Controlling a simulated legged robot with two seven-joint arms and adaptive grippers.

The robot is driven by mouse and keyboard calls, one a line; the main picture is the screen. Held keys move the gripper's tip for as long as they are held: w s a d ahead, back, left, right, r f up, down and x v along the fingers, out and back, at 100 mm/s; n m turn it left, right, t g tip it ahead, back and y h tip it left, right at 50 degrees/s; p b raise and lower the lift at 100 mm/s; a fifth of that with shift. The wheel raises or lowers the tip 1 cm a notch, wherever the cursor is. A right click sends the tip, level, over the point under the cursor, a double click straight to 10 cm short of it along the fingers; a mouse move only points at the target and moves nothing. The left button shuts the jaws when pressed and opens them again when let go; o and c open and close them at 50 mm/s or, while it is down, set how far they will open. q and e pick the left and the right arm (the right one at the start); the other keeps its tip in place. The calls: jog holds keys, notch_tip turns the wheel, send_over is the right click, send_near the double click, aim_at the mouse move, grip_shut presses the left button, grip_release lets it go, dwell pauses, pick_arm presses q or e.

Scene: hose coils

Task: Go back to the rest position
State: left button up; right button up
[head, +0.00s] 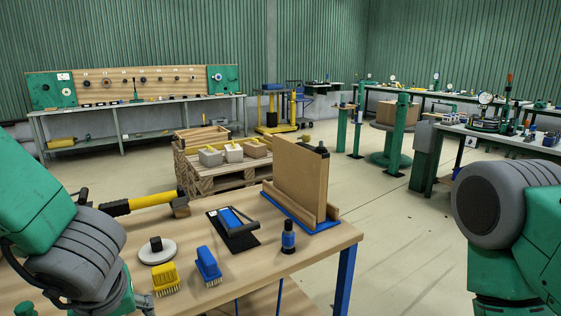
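My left arm comes in at the left edge, its green and grey links beside the near wooden table. A small dark grey piece of what looks like my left gripper (142,302) shows at the bottom edge, left of the yellow brush (166,279). Its fingers are mostly cut off by the frame, so I cannot see whether it is open or holds anything. My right arm stands at the right edge, clear of the table; its gripper is outside the picture.
The near table (325,243) carries a blue brush (208,266), a grey disc (157,251), a dark bottle (288,238), a black pad (241,240), a yellow-handled hammer (150,202) and an upright brown board (300,180). Open floor (400,250) lies between table and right arm.

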pick_arm(q)
jog(key=s+a+f+m, duration=0.2)
jog(key=f, duration=0.6)
jog(key=s+a+f+m, duration=0.1)
jog(key=s+a+f, duration=0.1)
jog(key=f, duration=0.7)
jog(key=s+d+f+m+g+h, duration=0.1)
jog(key=s+f+m+g+h, duration=0.1)
jog(key=s+f, duration=0.8)
jog(key=s+m+g, duration=0.1)
jog(key=s, duration=0.3)
jog(key=shift+s+d+f+m+h, duration=0.2)
jog(key=shift+d+m+h, duration=0.05)
jog(key=shift+m+h, duration=0.05)
jog(key=shift+w, duration=0.1)
